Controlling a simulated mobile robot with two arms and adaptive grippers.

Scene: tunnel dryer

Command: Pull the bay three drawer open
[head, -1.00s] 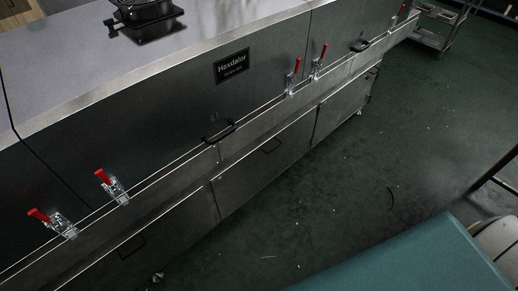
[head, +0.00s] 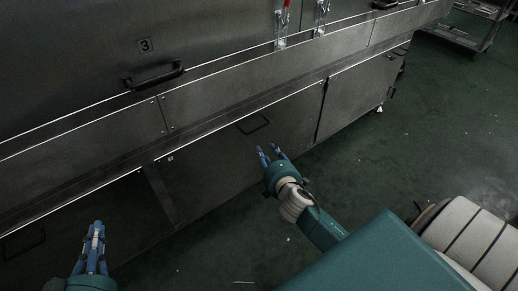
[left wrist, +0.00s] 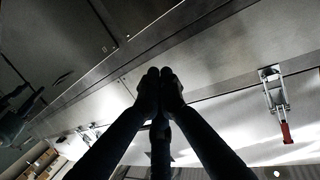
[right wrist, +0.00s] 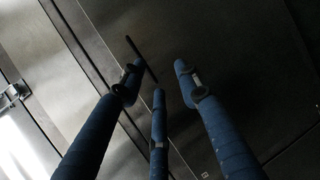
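The dryer front has a plate marked "3" (head: 145,45) above a black bar handle (head: 154,76) on its upper panel. Below the ledge is a dark lower drawer front (head: 225,160) with a thin black handle (head: 254,123) and a small unreadable label. My right gripper (head: 269,151) is open and empty, in front of this lower front, just below and right of its handle, apart from it. In the right wrist view a thin dark handle (right wrist: 141,58) lies just beyond the spread fingers. My left gripper (head: 96,228) is low at the left; its fingertips meet in the left wrist view (left wrist: 160,75), holding nothing visible.
Another lower front with a thin handle (head: 23,243) is at the far left. Toggle clamps (head: 281,35) stand along the upper ledge. A wheeled rack (head: 473,28) is at the far right. The green floor (head: 400,150) right of the dryer is largely clear.

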